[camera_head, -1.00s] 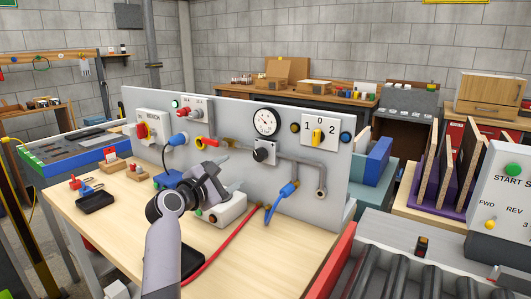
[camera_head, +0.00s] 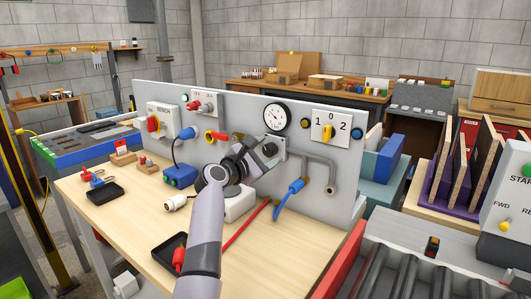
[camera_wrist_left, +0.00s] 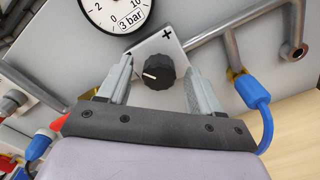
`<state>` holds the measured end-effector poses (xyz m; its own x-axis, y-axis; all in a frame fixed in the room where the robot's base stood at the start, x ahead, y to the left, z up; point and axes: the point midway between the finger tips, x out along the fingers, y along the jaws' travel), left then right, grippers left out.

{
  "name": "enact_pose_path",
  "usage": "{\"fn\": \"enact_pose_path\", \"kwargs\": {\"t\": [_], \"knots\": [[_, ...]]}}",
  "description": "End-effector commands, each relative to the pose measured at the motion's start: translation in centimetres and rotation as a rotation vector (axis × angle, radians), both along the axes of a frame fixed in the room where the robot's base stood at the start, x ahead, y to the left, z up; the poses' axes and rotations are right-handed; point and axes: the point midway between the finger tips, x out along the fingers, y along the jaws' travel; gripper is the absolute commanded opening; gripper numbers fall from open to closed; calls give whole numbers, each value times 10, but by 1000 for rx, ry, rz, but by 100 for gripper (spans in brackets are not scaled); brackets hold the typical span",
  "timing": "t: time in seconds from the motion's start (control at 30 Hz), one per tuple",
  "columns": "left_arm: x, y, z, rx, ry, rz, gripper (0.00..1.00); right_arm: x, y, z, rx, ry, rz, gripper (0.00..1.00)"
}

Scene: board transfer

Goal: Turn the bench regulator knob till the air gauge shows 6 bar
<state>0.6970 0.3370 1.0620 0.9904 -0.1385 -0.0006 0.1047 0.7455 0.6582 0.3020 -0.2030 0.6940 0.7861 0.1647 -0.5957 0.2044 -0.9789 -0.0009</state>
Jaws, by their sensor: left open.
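The black regulator knob (camera_wrist_left: 158,72) sits on a pale square plate with a plus mark at its upper right corner. Its white pointer line points left in the wrist view. The round air gauge (camera_head: 275,117) is on the grey panel just above the knob; in the wrist view its lower part (camera_wrist_left: 118,12) shows a box reading 3 bar. My left gripper (camera_head: 262,153) is at the knob, partly hiding it in the head view. In the wrist view its open fingers (camera_wrist_left: 158,78) stand either side of the knob, apparently with gaps. My right gripper is out of view.
A bent grey pipe (camera_head: 332,170) and blue hose fitting (camera_head: 296,187) are right of the knob. A red-handled valve (camera_head: 217,136) is to its left, and a 0-1-2 switch (camera_head: 328,131) upper right. The bench front (camera_head: 130,214) has free room.

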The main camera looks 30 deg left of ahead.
Motion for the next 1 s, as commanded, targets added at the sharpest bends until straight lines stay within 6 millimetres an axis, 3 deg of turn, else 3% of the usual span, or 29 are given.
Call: {"fn": "enact_pose_path", "kwargs": {"t": [0.3,0.47,0.5,1.0], "knots": [[2,0,1,1,-1,1,65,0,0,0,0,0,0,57],[2,0,0,1,-1,1,13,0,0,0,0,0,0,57],[1,0,0,1,-1,1,8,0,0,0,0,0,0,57],[1,0,0,127,-17,-1,9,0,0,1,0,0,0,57]]}}
